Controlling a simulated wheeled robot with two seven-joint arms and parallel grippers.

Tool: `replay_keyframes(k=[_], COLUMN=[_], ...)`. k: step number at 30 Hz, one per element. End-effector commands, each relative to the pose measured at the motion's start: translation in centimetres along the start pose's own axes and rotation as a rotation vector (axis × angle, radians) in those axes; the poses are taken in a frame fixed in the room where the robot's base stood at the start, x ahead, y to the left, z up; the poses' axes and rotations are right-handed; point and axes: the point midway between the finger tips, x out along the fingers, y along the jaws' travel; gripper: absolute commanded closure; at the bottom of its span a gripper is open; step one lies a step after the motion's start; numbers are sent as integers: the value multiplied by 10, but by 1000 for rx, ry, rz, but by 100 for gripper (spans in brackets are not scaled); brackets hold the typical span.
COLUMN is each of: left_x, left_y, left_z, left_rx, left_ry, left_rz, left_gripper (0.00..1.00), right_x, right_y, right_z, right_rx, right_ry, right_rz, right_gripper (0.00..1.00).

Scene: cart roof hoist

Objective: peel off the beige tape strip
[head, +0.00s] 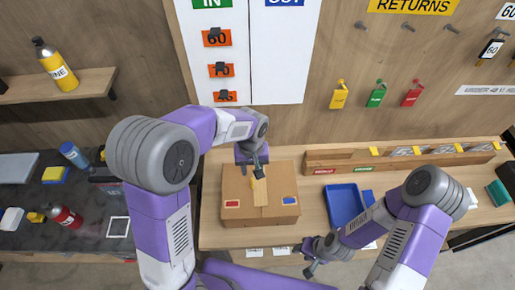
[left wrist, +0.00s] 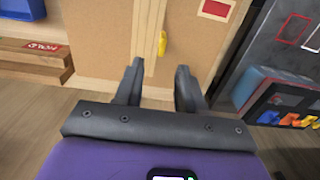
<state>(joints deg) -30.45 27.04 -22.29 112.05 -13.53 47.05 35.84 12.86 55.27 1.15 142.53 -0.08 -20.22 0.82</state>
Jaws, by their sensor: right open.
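The beige tape strip (head: 262,197) runs down the middle of the top of a brown cardboard box (head: 238,188). In the left wrist view the strip (left wrist: 150,35) shows as a paler band, with a small yellow piece (left wrist: 162,43) at its right edge. My left gripper (head: 258,174) is over the far part of the box top, close to the strip. In the left wrist view its fingers (left wrist: 158,78) are apart with nothing held between them. Whether they touch the box is unclear. My right gripper (head: 308,258) is open and empty near the table's front edge.
The box bears a red label (head: 232,203) and a blue label (head: 289,200). A blue tray (head: 345,206) stands to its right, near my right arm. A long wooden rack (head: 400,163) lies behind. A dark bench (head: 90,215) with several items is at left.

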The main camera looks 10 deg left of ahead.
Motion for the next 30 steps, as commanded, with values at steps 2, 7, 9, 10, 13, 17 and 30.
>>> replay_keyframes(k=[2, 7, 9, 10, 13, 17, 30], left_x=[2, 23, 34, 39, 54, 68, 75], left_y=[0, 0, 0, 0, -1, 0, 0], left_z=[1, 1, 1, 1, 1, 1, 1], left_rx=[1, 1, 1, 1, 1, 2, 2], left_ry=[-1, -5, -5, -4, -5, -3, -1], left_rz=[-1, -4, -3, -3, -3, -2, 0], left_gripper=[61, 61, 61, 61, 61, 61, 67], right_x=[0, 1, 1, 2, 2, 3, 3], right_y=[0, 1, 1, 1, 1, 1, 1], right_z=[2, 2, 2, 2, 2, 1, 1], right_rx=[0, 1, 1, 1, 1, 1, 1], right_ry=[-4, -5, -5, -5, -4, -4, -3], right_rz=[0, 0, 0, 0, 0, 0, 0], right_gripper=[57, 57, 57, 57, 57, 57, 57])
